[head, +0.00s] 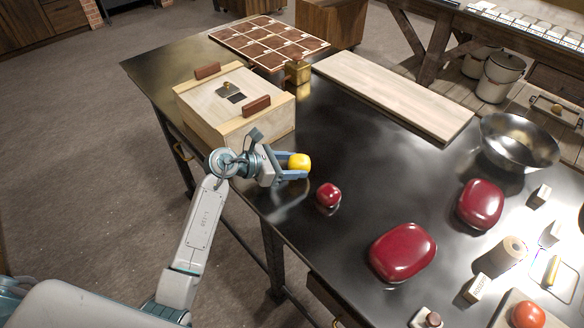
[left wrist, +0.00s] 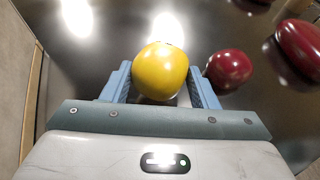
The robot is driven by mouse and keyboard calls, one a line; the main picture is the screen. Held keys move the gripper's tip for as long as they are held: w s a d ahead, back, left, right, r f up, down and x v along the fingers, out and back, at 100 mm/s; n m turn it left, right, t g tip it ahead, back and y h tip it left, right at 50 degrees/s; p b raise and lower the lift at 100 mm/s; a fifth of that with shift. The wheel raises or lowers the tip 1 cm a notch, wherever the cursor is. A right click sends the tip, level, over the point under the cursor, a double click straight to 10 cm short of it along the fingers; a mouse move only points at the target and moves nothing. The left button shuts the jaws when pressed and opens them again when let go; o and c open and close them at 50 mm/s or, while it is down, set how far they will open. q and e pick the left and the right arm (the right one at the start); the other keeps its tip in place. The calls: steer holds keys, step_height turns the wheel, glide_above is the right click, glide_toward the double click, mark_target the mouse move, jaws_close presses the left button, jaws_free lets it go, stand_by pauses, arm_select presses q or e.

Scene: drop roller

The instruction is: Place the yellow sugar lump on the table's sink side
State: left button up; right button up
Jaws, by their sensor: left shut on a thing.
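The yellow sugar lump (head: 299,162) is rounded and glossy; it also shows in the left wrist view (left wrist: 160,72). My left gripper (head: 291,168) is shut on it near the table's left edge, with a finger on each side of the lump. Whether the lump touches the table (head: 330,128) cannot be told. A small dark red lump (head: 328,195) lies on the table just right of and nearer than my left gripper; it also shows in the left wrist view (left wrist: 229,70). No sink can be clearly made out. My right gripper is not in view.
A wooden box (head: 234,105) with handles stands beside my left gripper. A wooden board (head: 392,95), a metal bowl (head: 519,143) and two large red rounded pieces (head: 403,252) lie further right. The dark tabletop between the board and red pieces is clear.

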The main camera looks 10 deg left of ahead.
arm_select(q)
step_height(320, 180, down, 2)
steer(key=shift+s+d+p, duration=0.1)
steer(key=shift+p, duration=0.3)
steer(key=shift+f, duration=0.35)
steer(key=o, duration=1)
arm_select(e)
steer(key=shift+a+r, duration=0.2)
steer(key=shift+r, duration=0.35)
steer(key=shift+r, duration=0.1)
